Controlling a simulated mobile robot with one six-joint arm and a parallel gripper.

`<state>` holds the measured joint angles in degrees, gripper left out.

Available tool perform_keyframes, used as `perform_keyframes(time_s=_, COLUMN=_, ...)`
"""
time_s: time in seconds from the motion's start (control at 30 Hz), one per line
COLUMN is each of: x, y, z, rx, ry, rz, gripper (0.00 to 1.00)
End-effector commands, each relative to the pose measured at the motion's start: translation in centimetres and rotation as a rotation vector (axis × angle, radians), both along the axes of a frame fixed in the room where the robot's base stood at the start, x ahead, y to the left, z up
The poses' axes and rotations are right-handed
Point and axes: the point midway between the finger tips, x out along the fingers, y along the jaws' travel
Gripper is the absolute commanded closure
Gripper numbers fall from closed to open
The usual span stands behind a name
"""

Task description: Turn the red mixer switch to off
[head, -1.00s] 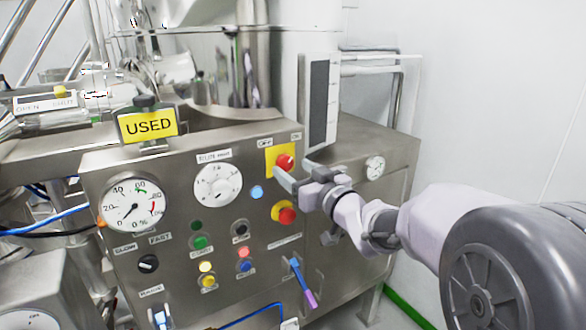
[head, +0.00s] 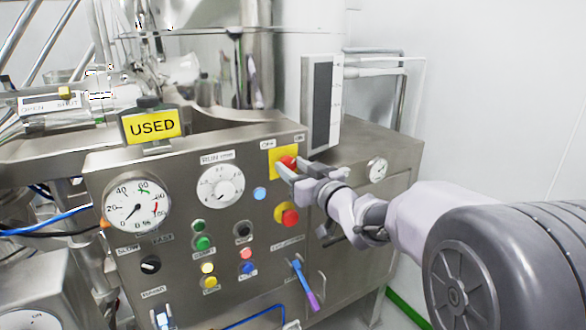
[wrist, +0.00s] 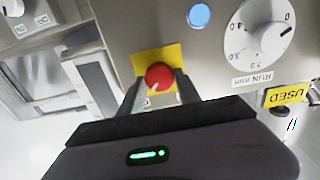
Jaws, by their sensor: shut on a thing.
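The red mixer switch (head: 287,163) is a round red knob on a yellow square plate (head: 280,173), at the upper right of the steel control panel. OFF and ON labels sit above it. My gripper (head: 290,172) reaches in from the right and is shut on the knob, which it partly hides in the head view. In the wrist view the red knob (wrist: 159,77) sits between my two fingers, with a pale pointer mark toward its lower left. The yellow plate shows behind it.
A red button on yellow (head: 287,215) is just below my gripper. A blue lamp (head: 260,193) and a white dial (head: 220,185) lie left. A purple-tipped lever (head: 305,285) projects lower down. A tall grey display (head: 320,103) stands above my gripper.

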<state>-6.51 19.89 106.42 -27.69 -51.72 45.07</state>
Motion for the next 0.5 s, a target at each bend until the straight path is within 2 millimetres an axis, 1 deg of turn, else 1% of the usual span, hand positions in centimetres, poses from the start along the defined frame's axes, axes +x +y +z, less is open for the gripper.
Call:
perform_keyframes(time_s=0.27, x=-0.02, y=0.03, z=-0.32, rx=-0.105, ry=-0.072, rz=0.0, gripper=1.0)
perform_keyframes(time_s=0.5, x=-0.04, y=0.08, z=-0.46, rx=-0.282, ry=-0.192, rz=0.001, gripper=1.0)
